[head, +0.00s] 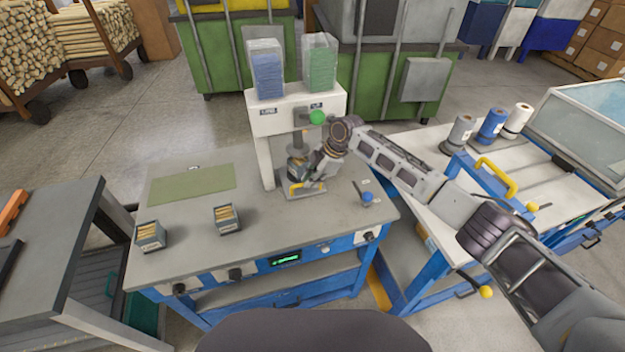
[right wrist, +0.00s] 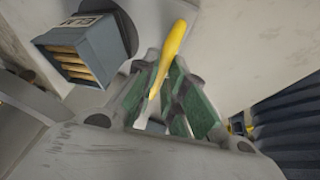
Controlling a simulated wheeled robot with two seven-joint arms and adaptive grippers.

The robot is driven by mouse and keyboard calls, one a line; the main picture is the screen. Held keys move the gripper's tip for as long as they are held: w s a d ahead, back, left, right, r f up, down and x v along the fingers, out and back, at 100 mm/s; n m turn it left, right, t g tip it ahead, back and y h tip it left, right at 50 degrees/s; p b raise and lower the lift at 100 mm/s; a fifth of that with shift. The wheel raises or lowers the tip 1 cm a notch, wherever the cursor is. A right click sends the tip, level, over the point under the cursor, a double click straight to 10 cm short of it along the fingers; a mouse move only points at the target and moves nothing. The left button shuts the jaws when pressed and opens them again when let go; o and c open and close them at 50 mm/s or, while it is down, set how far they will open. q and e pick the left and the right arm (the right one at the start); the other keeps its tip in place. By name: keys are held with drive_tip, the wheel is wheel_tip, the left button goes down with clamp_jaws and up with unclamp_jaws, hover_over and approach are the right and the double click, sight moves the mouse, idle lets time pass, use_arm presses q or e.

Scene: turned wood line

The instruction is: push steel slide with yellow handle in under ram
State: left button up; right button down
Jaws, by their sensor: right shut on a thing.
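The press (head: 264,152) stands at the back of the grey bench, with its ram (head: 298,140) pointing down. Below it is the steel slide (head: 318,191), with a yellow handle (head: 294,188) at its front. My right gripper (head: 309,182) reaches in from the right and is shut on the handle. In the right wrist view the yellow handle (right wrist: 172,52) shows between the green-padded fingers (right wrist: 165,105). A small grey bin of sticks (right wrist: 85,50) is close to the fingers, below the ram; my gripper partly hides it in the head view. My left gripper is not in view.
Two more stick bins (head: 150,236) (head: 227,218) and a green mat (head: 192,184) are on the bench's left. Clear holders with blue (head: 267,75) and green (head: 320,68) pieces top the press. Bare bench lies in front.

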drive_tip(key=c, duration=1.7)
unclamp_jaws()
drive_tip(key=shift+w+r, duration=0.15)
drive_tip(key=shift+w, duration=0.15)
drive_tip(key=shift+o, duration=1.1)
drive_tip(key=shift+a, duration=0.1)
drive_tip(key=shift+s, duration=0.1)
drive_tip(key=v, duration=1.1)
drive_tip(key=shift+d+r, duration=0.25)
drive_tip(key=shift+r, duration=0.05)
